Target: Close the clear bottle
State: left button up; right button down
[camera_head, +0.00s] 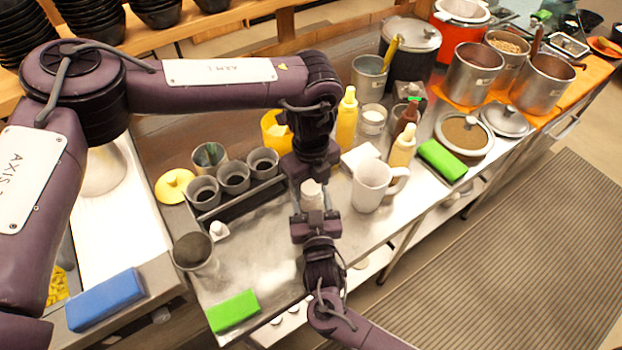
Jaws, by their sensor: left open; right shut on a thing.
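A small pale bottle (312,193), which looks like the clear bottle, stands between my two grippers above the steel counter. My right gripper (315,213) reaches up from the bottom and is shut on the bottle's lower part. My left gripper (306,178) comes down from above and is open around or just over the bottle's top. Its fingers partly hide the top, so I cannot tell whether a cap sits on it. A small white cone-shaped piece (218,230) lies on the counter to the left.
A rack of dark cups (234,178) stands left of the grippers. A green sponge (233,311) lies at the front. Steel pots (473,73) stand at the back right.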

pick_arm(q)
jog(key=c, duration=1)
jog(key=o, duration=1.2)
jog(key=shift+c, duration=0.2)
notch_tip(320, 180, up, 12)
pick_arm(e)
jog(key=c, duration=0.5)
grip_release()
